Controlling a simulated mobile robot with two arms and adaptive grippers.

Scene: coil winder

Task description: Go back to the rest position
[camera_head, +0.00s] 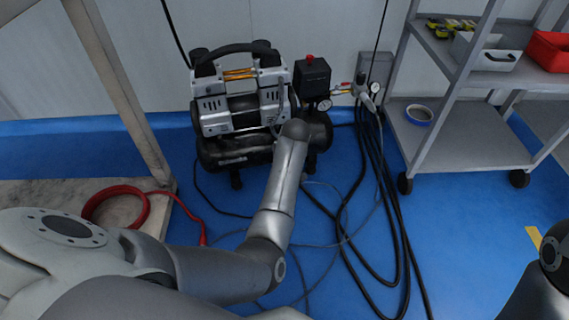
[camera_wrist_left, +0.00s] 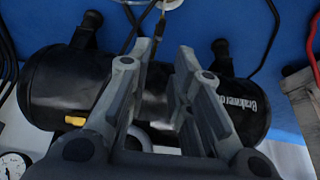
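My left arm (camera_head: 275,200) reaches forward in the head view, its far end in front of the air compressor (camera_head: 240,95). The left gripper itself is hidden there. In the left wrist view, my left gripper (camera_wrist_left: 164,55) has its two grey fingers apart, with no object visibly held between them. The compressor's black tank (camera_wrist_left: 60,85) with white lettering lies behind the fingers; I cannot tell whether they touch it. Part of my right arm (camera_head: 550,270) shows at the lower right edge of the head view. The right gripper is out of view.
A wheeled grey shelf (camera_head: 470,155) stands at the right. A workbench with a red hose (camera_head: 120,190) is at the left.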

